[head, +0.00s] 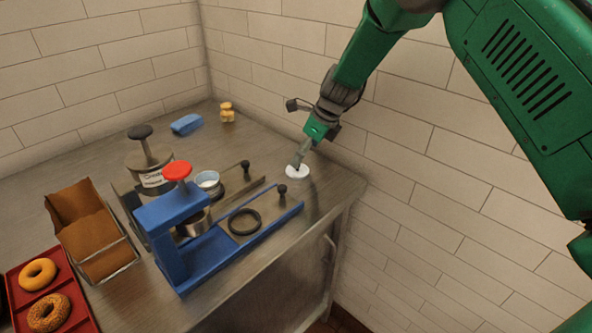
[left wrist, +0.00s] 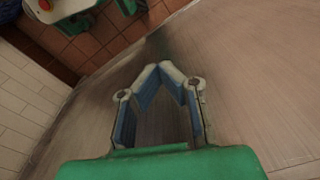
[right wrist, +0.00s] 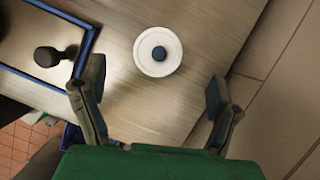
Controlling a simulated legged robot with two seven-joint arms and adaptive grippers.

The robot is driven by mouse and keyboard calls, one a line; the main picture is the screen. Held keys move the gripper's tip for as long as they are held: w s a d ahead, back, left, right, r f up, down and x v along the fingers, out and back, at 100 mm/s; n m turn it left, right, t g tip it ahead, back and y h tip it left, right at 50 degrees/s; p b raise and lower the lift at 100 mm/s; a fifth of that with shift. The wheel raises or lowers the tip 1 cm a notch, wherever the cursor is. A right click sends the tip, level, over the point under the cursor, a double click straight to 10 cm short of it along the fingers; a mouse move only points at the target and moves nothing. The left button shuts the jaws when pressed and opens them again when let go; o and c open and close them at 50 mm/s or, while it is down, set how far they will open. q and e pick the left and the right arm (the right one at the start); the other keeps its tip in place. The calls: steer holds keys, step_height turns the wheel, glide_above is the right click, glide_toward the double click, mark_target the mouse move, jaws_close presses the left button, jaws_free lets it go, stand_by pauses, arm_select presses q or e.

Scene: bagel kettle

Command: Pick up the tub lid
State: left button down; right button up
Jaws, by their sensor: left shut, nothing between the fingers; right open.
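The tub lid (right wrist: 158,52) is a white disc with a dark blue knob, lying flat on the metal counter. In the head view the lid (head: 297,173) is near the counter's right edge. My right gripper (head: 301,160) reaches down over it and hides part of it. In the right wrist view my right gripper (right wrist: 155,82) is open and empty, with the lid ahead of and between its fingers, not gripped. My left gripper (left wrist: 164,68) is shut and empty in the left wrist view, its fingertips meeting; it is out of the head view.
A labelled container (head: 152,177), blue block (head: 186,123) and red bagel tray (head: 84,323) lie farther left. A tiled wall is close behind.

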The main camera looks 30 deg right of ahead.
mark_target(300, 166)
steer(key=shift+w+d+f, duration=0.1)
steer(key=shift+w+f, duration=0.05)
steer(key=shift+f, duration=0.45)
steer(key=x, duration=0.5)
steer(key=shift+a+r, duration=0.1)
steer(key=shift+a, duration=0.2)
steer(key=shift+s+d+r, duration=0.1)
steer(key=shift+s+d, duration=0.05)
steer(key=shift+s, duration=0.05)
steer(key=shift+c, duration=1.2)
steer(key=shift+d, duration=0.15)
steer(key=c, duration=0.6)
